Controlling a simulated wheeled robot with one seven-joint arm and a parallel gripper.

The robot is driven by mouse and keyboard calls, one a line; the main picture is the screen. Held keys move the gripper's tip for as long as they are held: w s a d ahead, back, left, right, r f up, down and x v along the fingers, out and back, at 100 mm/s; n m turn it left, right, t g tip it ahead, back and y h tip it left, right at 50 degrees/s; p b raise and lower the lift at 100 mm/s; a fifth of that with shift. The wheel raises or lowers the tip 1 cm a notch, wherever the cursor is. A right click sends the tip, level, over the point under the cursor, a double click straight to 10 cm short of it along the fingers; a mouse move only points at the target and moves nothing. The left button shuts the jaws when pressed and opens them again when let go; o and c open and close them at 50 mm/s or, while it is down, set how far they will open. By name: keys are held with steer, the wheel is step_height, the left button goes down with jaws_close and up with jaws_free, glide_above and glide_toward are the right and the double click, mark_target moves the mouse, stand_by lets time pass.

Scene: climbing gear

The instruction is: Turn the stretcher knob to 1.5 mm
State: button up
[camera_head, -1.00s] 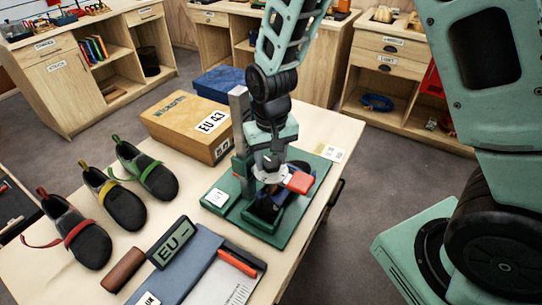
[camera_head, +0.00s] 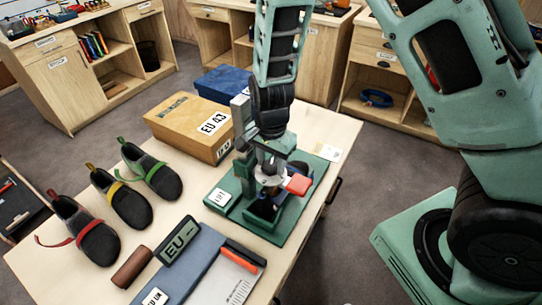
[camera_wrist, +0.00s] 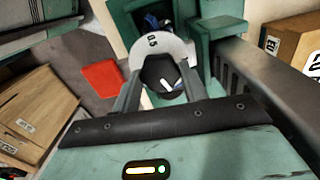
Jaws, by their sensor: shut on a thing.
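The green stretcher (camera_head: 290,216) stands on the table with a dark shoe (camera_head: 262,207) in it. In the wrist view its black knob (camera_wrist: 163,74) bears a white pointer line and sits in front of a pale dial disc (camera_wrist: 152,45); the disc shows in the head view (camera_head: 268,181) too. One mark on the disc is readable only in part. My gripper (camera_wrist: 162,88) is shut on the knob, one finger on each side. It also shows from above in the head view (camera_head: 268,166). A red part (camera_head: 298,184) sticks out beside the dial.
A cardboard box marked EU 43 (camera_head: 190,126) stands left of the stretcher. Three shoes with red, yellow and green straps (camera_head: 125,203) lie farther left. A sizing device with an EU display (camera_head: 178,240) lies in front.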

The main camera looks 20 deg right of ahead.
mark_target(271, 165)
steer(key=shift+m+p, duration=0.85)
steer(key=shift+m, duration=1.15)
steer(key=o, duration=1)
step_height(271, 165, up, 17)
steer(key=shift+r, duration=0.2)
